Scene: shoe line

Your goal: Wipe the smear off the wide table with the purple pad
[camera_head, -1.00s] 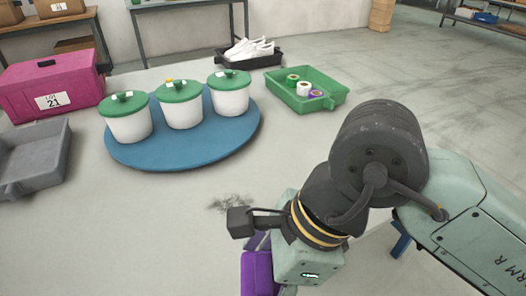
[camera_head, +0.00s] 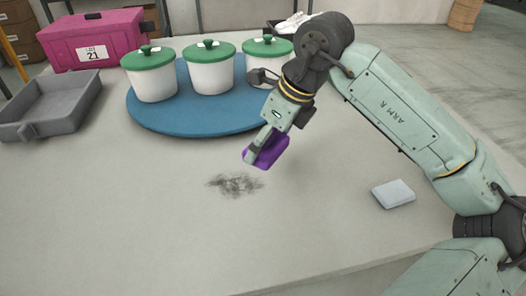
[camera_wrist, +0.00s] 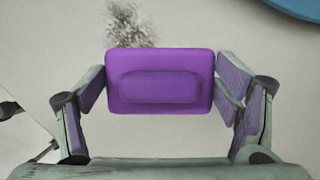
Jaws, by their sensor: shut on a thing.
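The purple pad (camera_head: 268,149) is held in my gripper (camera_head: 262,150), just behind and to the right of the smear. In the wrist view the purple pad (camera_wrist: 160,82) sits between the two fingers of my gripper (camera_wrist: 160,85), which are closed against its ends. The dark grey smear (camera_head: 235,185) lies on the pale wide table (camera_head: 140,220). The smear also shows in the wrist view (camera_wrist: 128,24), partly hidden behind the pad. The pad looks slightly above the table; I cannot tell whether it touches.
A blue round mat (camera_head: 150,116) bears white pots with green lids (camera_head: 210,72) behind the smear. A grey tray (camera_head: 50,105) and magenta box (camera_head: 92,40) stand at left. A pale flat block (camera_head: 394,194) lies at right. The table's front left is clear.

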